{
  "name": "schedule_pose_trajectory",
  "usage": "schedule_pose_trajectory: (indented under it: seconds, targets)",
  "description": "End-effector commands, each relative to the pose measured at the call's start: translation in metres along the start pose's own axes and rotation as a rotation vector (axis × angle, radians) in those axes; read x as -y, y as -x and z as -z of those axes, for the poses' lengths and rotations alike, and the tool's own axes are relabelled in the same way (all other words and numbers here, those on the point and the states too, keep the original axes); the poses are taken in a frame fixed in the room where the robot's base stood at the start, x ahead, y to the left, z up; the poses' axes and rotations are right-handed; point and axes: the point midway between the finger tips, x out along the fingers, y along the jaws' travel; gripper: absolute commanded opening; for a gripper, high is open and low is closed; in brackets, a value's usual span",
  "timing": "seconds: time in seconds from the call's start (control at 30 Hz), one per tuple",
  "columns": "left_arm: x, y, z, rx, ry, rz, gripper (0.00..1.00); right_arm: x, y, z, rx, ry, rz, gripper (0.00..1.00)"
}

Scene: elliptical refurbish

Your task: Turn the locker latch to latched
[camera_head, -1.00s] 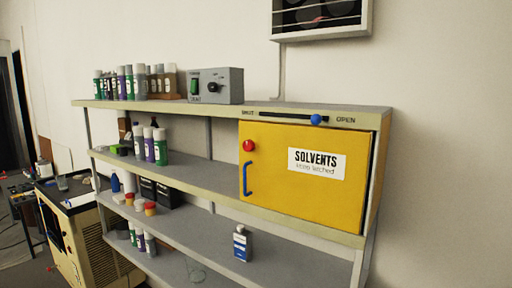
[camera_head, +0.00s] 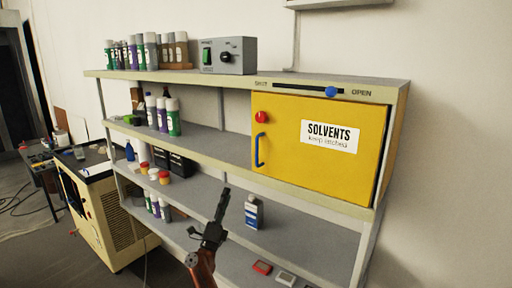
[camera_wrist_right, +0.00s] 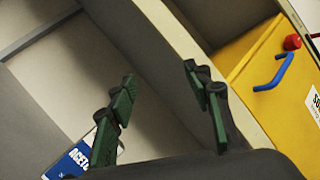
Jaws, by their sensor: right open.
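The yellow solvents locker (camera_head: 310,175) sits at the right end of the shelf unit with its door shut. Its red round latch knob (camera_head: 261,117) is at the door's upper left, above a blue pull handle (camera_head: 260,150). The knob also shows at the upper right of the right wrist view (camera_wrist_right: 292,42). I cannot tell the latch's turn position. My right gripper (camera_head: 224,195) is open and empty, below and left of the locker. In the right wrist view its fingers (camera_wrist_right: 163,92) are apart, with the blue handle to their right. My left gripper is not in view.
A blue slider (camera_head: 331,91) above the locker sits towards OPEN. A blue-and-white bottle (camera_head: 253,212) stands on the lower shelf close to my right gripper. Shelf edges lie between gripper and locker. Cans and a grey switch box (camera_head: 228,56) stand on top.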

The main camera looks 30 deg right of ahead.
Motion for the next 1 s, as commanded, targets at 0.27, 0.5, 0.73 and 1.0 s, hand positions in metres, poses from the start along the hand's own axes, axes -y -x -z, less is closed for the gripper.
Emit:
schedule_pose_trajectory:
  seconds: [0.27, 0.5, 0.73, 1.0]
  targets:
    - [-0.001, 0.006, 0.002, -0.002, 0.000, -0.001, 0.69, 0.233, -0.098, 0.012, -0.481, -0.763, 0.067, 0.46]
    - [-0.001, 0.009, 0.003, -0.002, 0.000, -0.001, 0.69, 0.329, -0.108, 0.014, -0.690, -1.198, -0.009, 0.46]
    - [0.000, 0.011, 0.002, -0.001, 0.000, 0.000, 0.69, 0.350, -0.112, 0.015, -0.745, -1.322, -0.049, 0.46]
    - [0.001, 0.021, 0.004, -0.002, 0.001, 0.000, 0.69, 0.334, -0.144, 0.034, -0.744, -1.318, -0.047, 0.46]
